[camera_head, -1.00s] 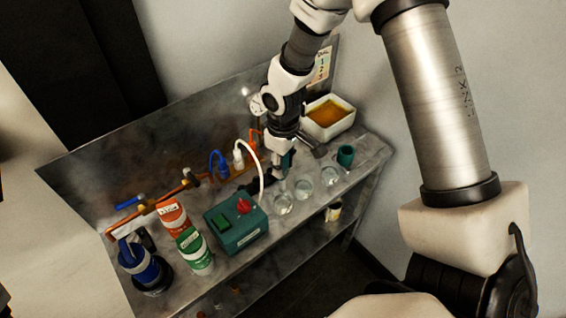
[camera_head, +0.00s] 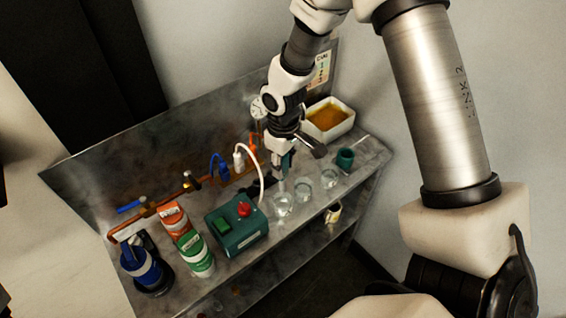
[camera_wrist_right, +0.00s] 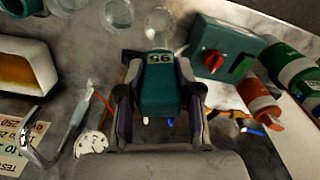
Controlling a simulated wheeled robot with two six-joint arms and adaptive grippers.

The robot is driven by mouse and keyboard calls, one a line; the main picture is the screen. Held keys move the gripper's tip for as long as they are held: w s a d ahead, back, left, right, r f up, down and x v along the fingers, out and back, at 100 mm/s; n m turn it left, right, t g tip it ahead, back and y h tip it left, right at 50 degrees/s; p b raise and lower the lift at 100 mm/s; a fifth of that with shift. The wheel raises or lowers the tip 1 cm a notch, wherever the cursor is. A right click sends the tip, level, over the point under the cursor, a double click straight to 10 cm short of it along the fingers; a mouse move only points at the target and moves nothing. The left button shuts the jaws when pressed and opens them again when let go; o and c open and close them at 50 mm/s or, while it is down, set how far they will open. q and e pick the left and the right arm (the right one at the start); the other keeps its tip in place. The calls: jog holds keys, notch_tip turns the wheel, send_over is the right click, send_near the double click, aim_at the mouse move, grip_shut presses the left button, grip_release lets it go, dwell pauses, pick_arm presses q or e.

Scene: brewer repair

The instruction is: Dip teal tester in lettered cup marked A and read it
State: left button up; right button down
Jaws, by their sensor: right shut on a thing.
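The teal tester (camera_wrist_right: 160,88) is held between the fingers of my right gripper (camera_wrist_right: 158,75), which is shut on it. Its small display faces the wrist camera and shows digits that look like 95, possibly upside down. In the head view the tester (camera_head: 288,160) hangs from the right gripper (camera_head: 281,166) close above the glass cups. The nearest cup (camera_head: 283,205) is just below it; a middle cup (camera_head: 303,189) and a far cup (camera_head: 329,179) stand to its right. I cannot read cup letters or tell whether the tester's tip is inside a cup. The left gripper is not in view.
A teal box with a red knob (camera_head: 243,209) stands left of the cups. Green (camera_head: 197,258) and orange cans and a blue container (camera_head: 141,265) are farther left. A white tray of amber liquid (camera_head: 345,122) and a teal holder (camera_head: 345,158) are right. Pipes line the back.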

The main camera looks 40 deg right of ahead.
dwell(0.5)
jog(key=r+g+p, duration=0.1)
jog(key=p, duration=0.3)
jog(key=shift+p, duration=0.35)
jog(key=shift+w+f+g+b, duration=0.1)
jog(key=shift+f+g+b, duration=0.3)
jog(key=shift+f+g, duration=0.2)
jog(key=g, duration=0.2)
jog(key=shift+g, duration=1.1)
jog(key=shift+r, duration=0.1)
